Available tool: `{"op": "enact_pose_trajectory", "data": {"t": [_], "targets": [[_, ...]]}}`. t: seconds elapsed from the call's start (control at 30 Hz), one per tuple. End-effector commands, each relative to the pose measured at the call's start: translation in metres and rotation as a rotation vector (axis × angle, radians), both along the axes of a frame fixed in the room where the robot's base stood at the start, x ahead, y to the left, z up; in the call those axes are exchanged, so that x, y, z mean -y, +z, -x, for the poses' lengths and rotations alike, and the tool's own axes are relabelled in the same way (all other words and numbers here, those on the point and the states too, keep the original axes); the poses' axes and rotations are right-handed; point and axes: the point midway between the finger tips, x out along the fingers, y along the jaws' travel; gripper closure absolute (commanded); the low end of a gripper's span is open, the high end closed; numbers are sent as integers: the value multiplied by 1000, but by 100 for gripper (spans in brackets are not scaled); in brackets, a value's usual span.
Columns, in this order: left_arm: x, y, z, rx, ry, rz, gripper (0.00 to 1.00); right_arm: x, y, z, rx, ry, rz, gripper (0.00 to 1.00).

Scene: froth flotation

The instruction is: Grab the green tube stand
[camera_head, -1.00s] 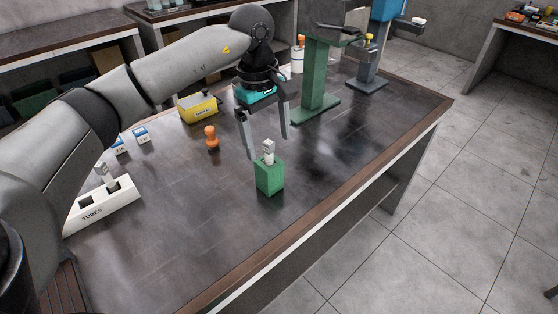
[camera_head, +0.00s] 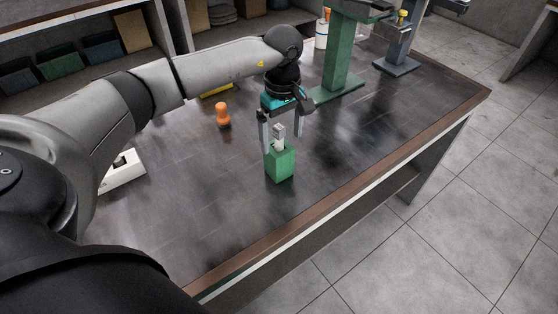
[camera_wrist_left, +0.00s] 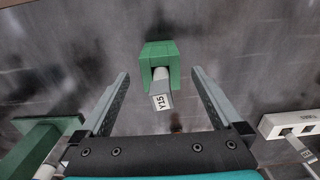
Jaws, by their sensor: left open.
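The green tube stand (camera_head: 281,165) is a small upright block on the dark table, with a pale tube (camera_head: 279,132) standing in its top. In the left wrist view the stand (camera_wrist_left: 160,61) is ahead, centred between the fingers, and the tube's cap (camera_wrist_left: 161,102) reads Y15. My left gripper (camera_head: 281,136) is open, its fingers pointing down just behind and above the stand. In the left wrist view the left gripper (camera_wrist_left: 160,85) has clear space on both sides of the stand and tube. My right gripper is not in view.
An orange knobbed object (camera_head: 223,116) stands to the left. A white tube rack (camera_head: 124,172) is farther left, partly hidden by my arm. A green column on a base (camera_head: 340,88) stands behind right. The table's front right is clear.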

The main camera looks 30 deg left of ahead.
Motion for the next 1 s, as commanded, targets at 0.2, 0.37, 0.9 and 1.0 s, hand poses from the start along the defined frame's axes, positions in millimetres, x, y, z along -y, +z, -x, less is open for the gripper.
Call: {"op": "enact_pose_trajectory", "data": {"t": [0.2, 0.37, 0.9, 1.0], "targets": [[-10, -29, -2, -6, 2, 1, 0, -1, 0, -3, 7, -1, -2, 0], [-10, -48, -3, -3, 0, 1, 0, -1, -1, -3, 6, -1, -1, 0], [-10, -51, -4, 0, 0, 1, 28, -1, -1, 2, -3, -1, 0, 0], [-10, -51, -4, 0, 0, 1, 39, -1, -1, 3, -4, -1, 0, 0]]}}
